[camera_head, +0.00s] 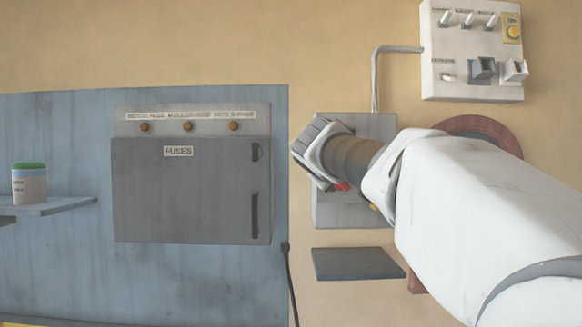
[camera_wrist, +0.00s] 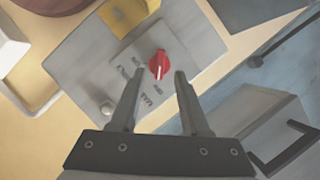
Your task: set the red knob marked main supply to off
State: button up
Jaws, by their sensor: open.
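The red knob (camera_wrist: 159,64) sits on a grey plate (camera_wrist: 100,60) with small lettering in the wrist view. A white line on the knob points toward the bottom of that picture; the lettering is too small to read surely. My gripper (camera_wrist: 160,72) is open, one finger on each side of the knob's near edge; I cannot tell whether either finger touches it. In the head view a bit of the red knob (camera_head: 342,187) shows below my gripper's hand, in front of the grey wall box (camera_head: 350,215). The fingertips are hidden there.
A yellow part (camera_wrist: 125,15) and a silver round piece (camera_wrist: 107,108) are on the same plate. A dark shelf (camera_head: 355,263) juts out below the box. A grey fuse cabinet (camera_head: 190,190) stands left, a white switch panel (camera_head: 470,50) upper right.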

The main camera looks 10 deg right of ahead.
jog(key=p+v, duration=0.1)
jog(key=v, duration=1.2)
jog(key=shift+s+a, duration=0.15)
jog(key=shift+s, duration=0.15)
jog(key=shift+r, duration=0.15)
jog(key=s+a+f+m+g+y, duration=0.1)
jog(key=s+f+g+y, duration=0.1)
jog(key=s+f, duration=0.7)
jog(key=s+a+f+m+g+y, duration=0.1)
jog(key=s+f+m+g+y, duration=0.3)
jog(key=f, duration=1)
jog(key=s+a+f+n+g+y, duration=0.1)
jog(key=s+f, duration=0.6)
jog(key=f, duration=0.4)
notch_tip(320, 180, up, 20)
jog(key=p, duration=2)
jog(key=shift+s+a+g, duration=0.3)
jog(key=shift+s, duration=0.05)
jog(key=shift+d+f, duration=0.1)
jog(key=shift+d, duration=0.05)
